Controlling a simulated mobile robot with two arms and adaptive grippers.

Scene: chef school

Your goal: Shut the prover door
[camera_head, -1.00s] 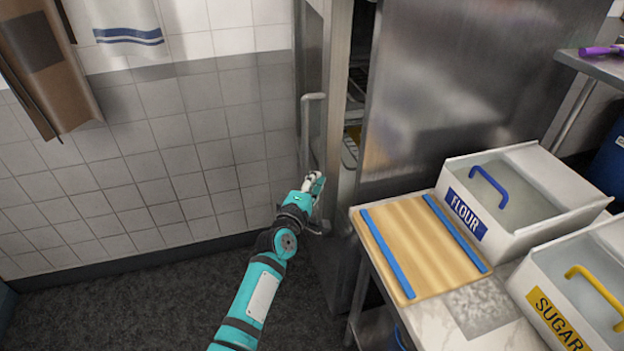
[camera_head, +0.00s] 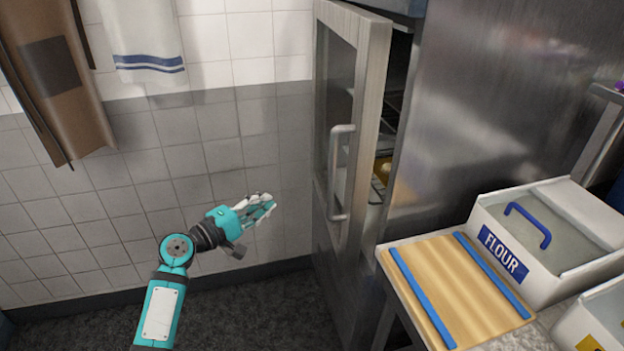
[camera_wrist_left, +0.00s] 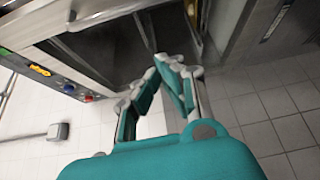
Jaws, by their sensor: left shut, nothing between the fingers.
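The prover door (camera_head: 375,110) is a steel-framed door with a dark glass pane, standing partly open at the front of the steel prover (camera_head: 480,110). A gap shows between its edge and the cabinet, with racks (camera_head: 382,170) inside. Its bar handle (camera_head: 338,170) is vertical on the outer face. My left gripper (camera_head: 268,207) is shut and empty, to the left of the handle and apart from it. In the left wrist view the gripper fingers (camera_wrist_left: 165,75) show with a dark panel beyond them, which I cannot identify for certain. My right gripper is not in view.
A worktop to the right holds a wooden board (camera_head: 455,285) with blue strips and a white flour bin (camera_head: 550,235). A brown apron (camera_head: 60,80) and a white towel (camera_head: 140,40) hang on the tiled wall at left. The floor (camera_head: 250,315) below my arm is clear.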

